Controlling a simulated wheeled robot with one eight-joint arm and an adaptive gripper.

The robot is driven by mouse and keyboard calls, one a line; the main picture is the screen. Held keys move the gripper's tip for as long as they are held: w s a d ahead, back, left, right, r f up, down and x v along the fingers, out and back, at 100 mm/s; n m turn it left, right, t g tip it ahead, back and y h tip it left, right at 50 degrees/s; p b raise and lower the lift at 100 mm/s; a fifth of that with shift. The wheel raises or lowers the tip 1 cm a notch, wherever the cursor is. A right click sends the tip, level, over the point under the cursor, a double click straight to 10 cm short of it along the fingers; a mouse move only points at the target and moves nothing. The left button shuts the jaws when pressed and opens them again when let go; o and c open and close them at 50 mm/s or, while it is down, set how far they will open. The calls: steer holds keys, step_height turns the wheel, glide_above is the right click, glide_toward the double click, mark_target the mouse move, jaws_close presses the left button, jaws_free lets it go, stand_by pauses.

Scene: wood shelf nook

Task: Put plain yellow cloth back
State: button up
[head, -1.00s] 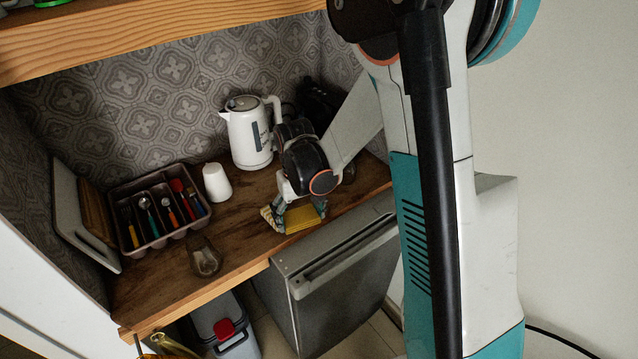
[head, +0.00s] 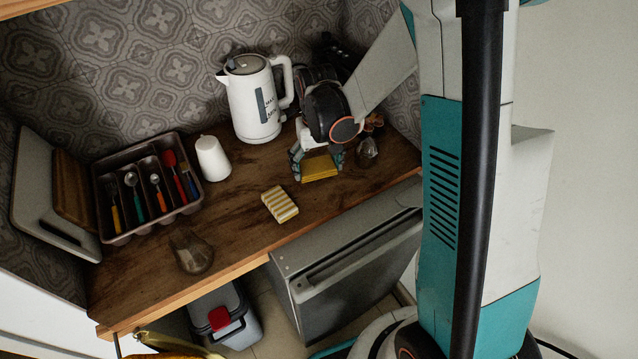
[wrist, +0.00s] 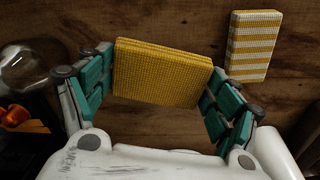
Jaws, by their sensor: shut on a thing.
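The plain yellow cloth (head: 320,167) is a folded rectangular pad in my gripper (head: 318,170), at the right part of the wooden counter. In the wrist view the cloth (wrist: 160,73) sits between the two teal fingers of my gripper (wrist: 160,82), which are shut on its two ends. Whether it touches the counter I cannot tell. A yellow-and-white striped cloth (head: 279,204) lies flat on the counter, apart from my gripper, to its left and nearer the front edge. It also shows at the upper right in the wrist view (wrist: 253,46).
A white kettle (head: 256,100) stands behind my gripper and a white cup (head: 213,158) to its left. A cutlery tray (head: 117,233) is farther left. One clear glass (head: 193,252) is near the front edge; another (head: 367,151) is right of my gripper. The middle counter is mostly clear.

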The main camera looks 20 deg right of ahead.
mark_target(318, 186)
steer(key=shift+m+b, duration=0.3)
steer(key=shift+m, duration=0.2)
steer(key=r+m, duration=0.2)
steer(key=m, duration=0.1)
steer(key=r+m+b, duration=0.1)
steer(key=r, duration=0.1)
steer(key=shift+w+m, duration=0.25)
steer(key=shift+m, duration=0.15)
step_height(318, 186, up, 10)
steer(key=s+r+m, duration=0.1)
steer(key=s+m, duration=0.1)
steer(key=m, duration=0.7)
steer(key=shift+m, duration=0.3)
steer(key=f+b, duration=0.2)
steer(key=f, duration=0.4)
steer(key=f+b, duration=0.2)
steer(key=f, duration=0.5)
steer(key=f+b, duration=0.2)
steer(key=f, duration=0.5)
steer(key=shift+w, duration=0.25)
steer(key=shift+f, duration=0.1)
steer(key=shift+f+b, duration=0.15)
steer(key=shift+b, duration=0.2)
steer(key=o, duration=1.1)
